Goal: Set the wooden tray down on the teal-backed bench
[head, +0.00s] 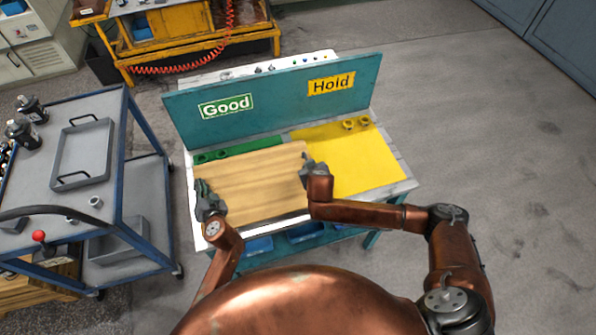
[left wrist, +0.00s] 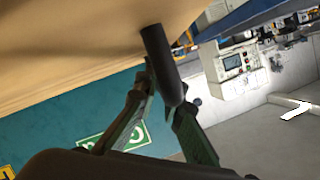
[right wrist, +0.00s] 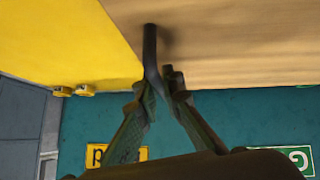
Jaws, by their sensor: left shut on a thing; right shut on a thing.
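The wooden tray (head: 250,182) is level over the left half of the bench, in front of the green "Good" sign. The bench has a teal back panel (head: 272,106). My left gripper (head: 206,198) is shut on the tray's left side, and the left wrist view shows its fingers around a dark handle (left wrist: 160,60). My right gripper (head: 312,169) is shut at the right side, also on a dark handle (right wrist: 150,48). The tray looks empty and covers most of the green mat (head: 240,149). I cannot tell whether its underside touches the bench top.
A yellow mat (head: 362,165) with small yellow rings (head: 356,123) lies right of the tray, under the "Hold" sign (head: 331,84). A blue cart (head: 124,150) with a grey tray (head: 82,153) and bottles stands close on the left. Floor on the right is clear.

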